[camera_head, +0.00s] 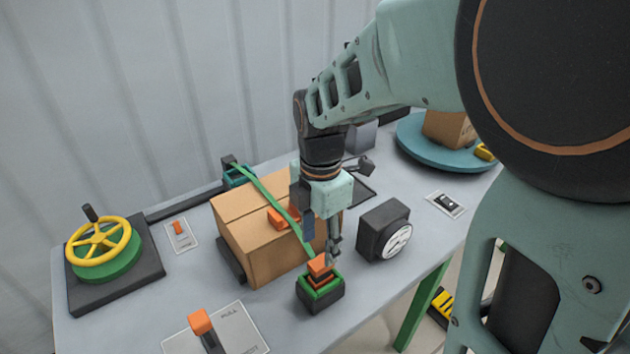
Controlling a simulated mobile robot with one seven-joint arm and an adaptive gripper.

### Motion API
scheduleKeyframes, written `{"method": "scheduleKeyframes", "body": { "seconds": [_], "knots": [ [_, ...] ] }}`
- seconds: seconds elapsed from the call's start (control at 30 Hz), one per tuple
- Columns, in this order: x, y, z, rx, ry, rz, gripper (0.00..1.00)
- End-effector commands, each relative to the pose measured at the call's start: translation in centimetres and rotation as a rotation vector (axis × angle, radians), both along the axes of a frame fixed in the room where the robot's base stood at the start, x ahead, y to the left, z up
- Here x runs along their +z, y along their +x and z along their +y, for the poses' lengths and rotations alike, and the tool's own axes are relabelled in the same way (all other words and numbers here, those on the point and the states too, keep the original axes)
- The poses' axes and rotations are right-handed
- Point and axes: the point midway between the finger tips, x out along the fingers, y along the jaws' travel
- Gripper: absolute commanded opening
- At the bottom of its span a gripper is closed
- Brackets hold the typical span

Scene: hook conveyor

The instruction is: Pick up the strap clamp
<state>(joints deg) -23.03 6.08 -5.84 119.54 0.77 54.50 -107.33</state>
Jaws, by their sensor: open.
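An orange block (320,267), which looks like the strap clamp, sits in a black-and-green holder (318,292) at the front of the table. A second orange piece (278,219) lies on top of the cardboard box (262,256). A green strap (262,188) runs over the box, down toward the holder. My gripper (328,250) points down in front of the box's right side, with its fingertips close above and behind the orange block. It is open and appears empty. Whether a finger touches the block cannot be told. The gripper hides part of the box and strap.
A black dial gauge (383,230) stands close to the right of my gripper. A yellow handwheel (102,243) is at the left, and an orange-tipped lever (202,322) at the front. A teal turntable (412,150) carries another box (447,128) at the back right.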

Motion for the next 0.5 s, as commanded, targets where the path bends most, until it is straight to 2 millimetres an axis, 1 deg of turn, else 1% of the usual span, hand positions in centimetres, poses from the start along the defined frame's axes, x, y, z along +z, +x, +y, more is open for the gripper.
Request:
{"method": "scheduleKeyframes", "body": {
  "seconds": [0.17,0.3,0.4,0.5],
  "knots": [
    [-1.4,-0.3,-0.1,-0.001,-0.001,0.002,0.43],
    [-3.5,-0.9,-0.4,0.001,-0.002,0.003,0.43],
    [-4.9,-0.7,-0.4,0.000,-0.001,0.002,0.43],
    [-5.5,-0.7,-0.3,0.000,-0.001,0.001,0.43]
  ]
}}
